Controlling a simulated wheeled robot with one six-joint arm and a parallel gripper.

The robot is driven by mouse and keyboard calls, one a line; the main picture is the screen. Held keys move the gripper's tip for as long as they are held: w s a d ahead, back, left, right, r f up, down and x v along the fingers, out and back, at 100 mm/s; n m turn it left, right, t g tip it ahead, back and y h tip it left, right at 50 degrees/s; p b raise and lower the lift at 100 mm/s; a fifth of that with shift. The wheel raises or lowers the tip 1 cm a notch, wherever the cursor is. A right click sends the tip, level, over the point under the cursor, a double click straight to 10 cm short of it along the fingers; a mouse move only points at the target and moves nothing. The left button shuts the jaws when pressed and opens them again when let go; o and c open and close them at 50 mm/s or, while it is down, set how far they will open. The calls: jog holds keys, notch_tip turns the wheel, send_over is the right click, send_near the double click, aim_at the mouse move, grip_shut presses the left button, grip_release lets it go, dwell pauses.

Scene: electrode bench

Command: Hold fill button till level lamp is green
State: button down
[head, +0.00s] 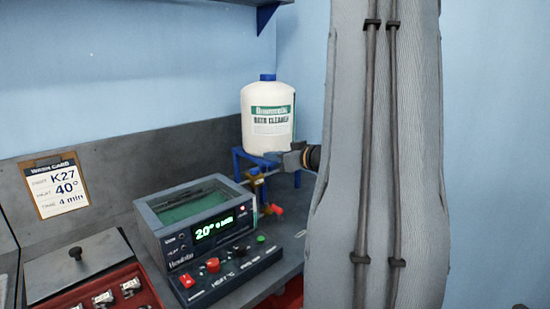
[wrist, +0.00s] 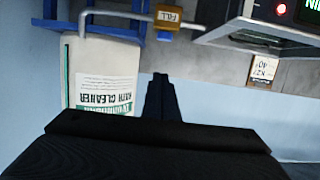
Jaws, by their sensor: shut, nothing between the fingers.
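The fill button is on an amber block labelled FILL (wrist: 168,17), at the top of the wrist view, which shows the scene upside down. In the head view an amber fitting (head: 256,181) shows beside the bottle stand, partly behind my gripper. My gripper (head: 280,158) is shut and empty, near the bottle's foot. In the wrist view its fingertips (wrist: 160,78) appear apart from the FILL block. A small lamp (wrist: 281,9) on the bath front glows red. It also shows in the head view (head: 243,208); its label is not readable.
A white bath cleaner bottle (head: 267,118) stands on a blue stand (head: 240,158). The bath unit (head: 190,225) has a lit display and a control strip with knobs and switches. A red handle (head: 275,209) is beside it. A wash card (head: 58,186) hangs at left.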

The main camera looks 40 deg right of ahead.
jog(key=p, duration=0.2)
send_over(254, 171)
jog(key=v, duration=0.2)
notch_tip(254, 171, down, 2)
jog(key=f, duration=0.2)
jog(key=d+f, duration=0.1)
jog(key=f, duration=0.1)
jog(key=shift+s+p, duration=0.1)
jog(key=shift+p, duration=0.3)
jog(key=shift+f, duration=0.15)
